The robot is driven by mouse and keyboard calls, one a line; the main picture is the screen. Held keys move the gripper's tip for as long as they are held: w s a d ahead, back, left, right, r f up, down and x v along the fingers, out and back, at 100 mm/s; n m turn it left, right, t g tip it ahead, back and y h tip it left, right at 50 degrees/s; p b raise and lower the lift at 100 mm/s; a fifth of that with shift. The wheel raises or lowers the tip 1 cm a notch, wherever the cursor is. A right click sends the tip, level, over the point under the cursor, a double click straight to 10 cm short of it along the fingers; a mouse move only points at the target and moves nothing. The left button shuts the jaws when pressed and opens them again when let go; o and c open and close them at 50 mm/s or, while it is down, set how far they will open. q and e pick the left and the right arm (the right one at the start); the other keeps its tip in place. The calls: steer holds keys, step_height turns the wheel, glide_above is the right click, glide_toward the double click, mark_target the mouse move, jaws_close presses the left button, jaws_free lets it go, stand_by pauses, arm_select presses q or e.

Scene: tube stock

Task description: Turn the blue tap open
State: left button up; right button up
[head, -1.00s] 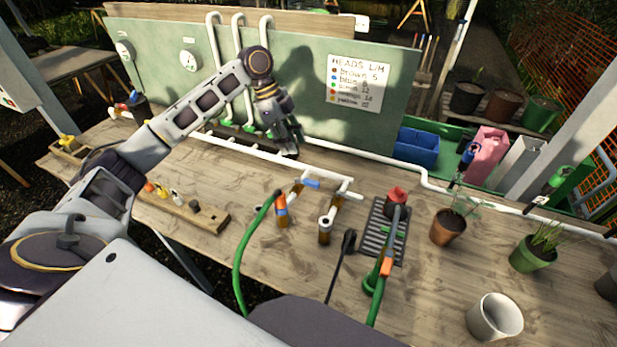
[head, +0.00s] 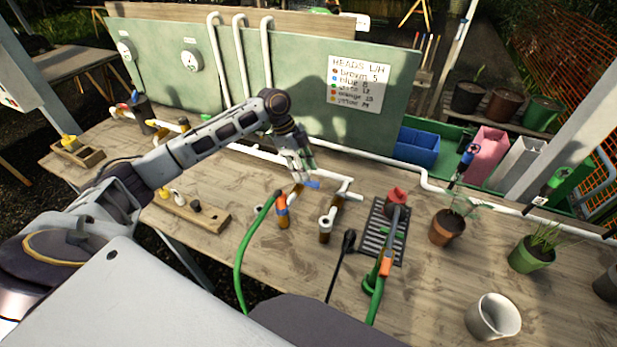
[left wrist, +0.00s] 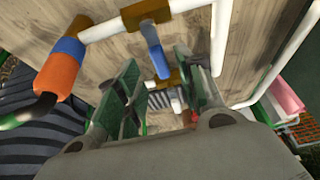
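The blue tap handle (head: 313,184) sits on the white pipework near the middle of the bench. In the left wrist view the blue handle (left wrist: 152,48) sticks out from a brass valve body (left wrist: 146,13) on the white pipe. My left gripper (head: 302,178) is above and close beside the handle, pointing down. In the left wrist view its two green-padded fingers (left wrist: 162,72) are spread apart, with the handle showing near and between their tips. I cannot tell whether a finger touches it. My right gripper is not in view.
A green hose (head: 239,255) with an orange and blue connector (head: 281,207) is just left of the tap. A brass outlet (head: 326,230), a dark drain grate (head: 402,243) and a red-topped item (head: 396,197) lie to the right. A green board (head: 300,85) stands behind.

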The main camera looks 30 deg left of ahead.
mark_target(307, 183)
arm_select(q)
steer(key=shift+x, duration=1.9)
steer(key=shift+c, duration=0.4)
jaws_close()
